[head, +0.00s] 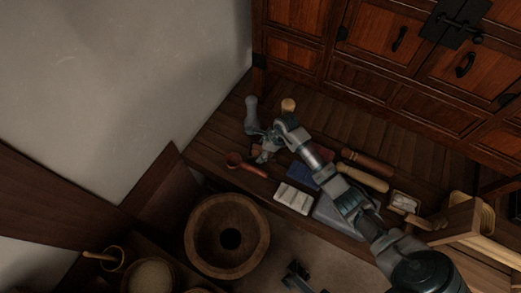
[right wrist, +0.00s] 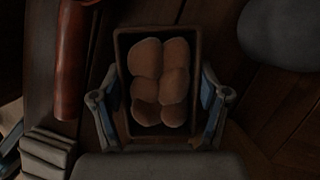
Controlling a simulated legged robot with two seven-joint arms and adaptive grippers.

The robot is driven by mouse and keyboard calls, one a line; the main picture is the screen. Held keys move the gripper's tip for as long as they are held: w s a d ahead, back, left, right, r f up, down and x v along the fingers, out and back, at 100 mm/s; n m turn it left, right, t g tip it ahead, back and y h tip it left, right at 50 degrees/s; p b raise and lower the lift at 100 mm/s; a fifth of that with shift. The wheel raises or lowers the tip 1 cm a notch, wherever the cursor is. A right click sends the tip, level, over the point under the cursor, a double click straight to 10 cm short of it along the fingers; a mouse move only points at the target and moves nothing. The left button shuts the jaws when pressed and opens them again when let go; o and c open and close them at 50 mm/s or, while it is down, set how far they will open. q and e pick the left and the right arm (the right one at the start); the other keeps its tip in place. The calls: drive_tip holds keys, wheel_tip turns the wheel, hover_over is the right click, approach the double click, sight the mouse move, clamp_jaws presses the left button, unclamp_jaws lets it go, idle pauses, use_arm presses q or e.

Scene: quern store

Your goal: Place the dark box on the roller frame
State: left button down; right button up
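In the right wrist view the dark box (right wrist: 122,50) is an open, dark-walled tray with several rounded brown lumps inside. The two fingers of my right gripper (right wrist: 161,108) stand on either side of it, spread apart, with a narrow gap seeming to show at the walls. In the head view my right gripper (head: 264,138) is low over the bench's far end and mostly hides the box. A pale slatted block (head: 294,197), likely the roller frame, lies nearer and is empty; its slats also show in the right wrist view (right wrist: 46,152). A dark part at the head view's bottom edge may be my left gripper (head: 298,277).
A red ladle (head: 247,166) lies left of the box, and a grey rounded object (head: 252,112) stands beyond it. A blue block (head: 302,175), wooden rollers (head: 363,176) and a small box (head: 404,202) crowd the bench. A large round wooden bowl (head: 202,239) is in front. A cabinet (head: 380,60) stands behind.

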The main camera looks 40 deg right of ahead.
drive_tip(key=o, duration=0.4)
drive_tip(key=shift+f, duration=0.1)
